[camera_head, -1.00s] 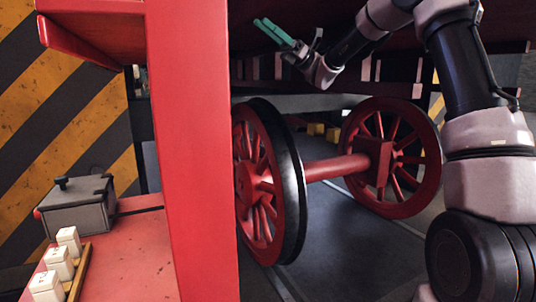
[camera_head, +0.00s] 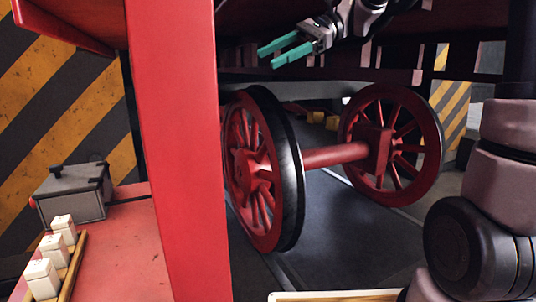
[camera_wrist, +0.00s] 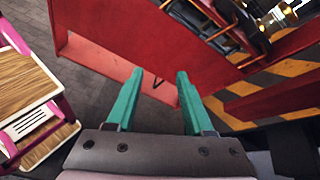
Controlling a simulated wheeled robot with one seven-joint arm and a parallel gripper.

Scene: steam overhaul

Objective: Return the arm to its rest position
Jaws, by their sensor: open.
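My gripper (camera_head: 284,52) is at the top middle in the head view, its two green fingers apart and pointing left. It is in front of the dark red underside, above the wheelset. The wrist view shows the same green fingers (camera_wrist: 157,95) open with nothing between them. Beyond them are a red frame (camera_wrist: 120,62) and grey floor. My arm comes in from the right side of the head view; part of it is cut off by the top edge.
A red post (camera_head: 178,150) stands left of my gripper. A red wheelset (camera_head: 330,155) sits below it. A grey lidded box (camera_head: 75,200) and several white blocks in a wooden tray (camera_head: 72,268) are on the red surface at left. A wood-topped cart (camera_wrist: 25,85) shows in the wrist view.

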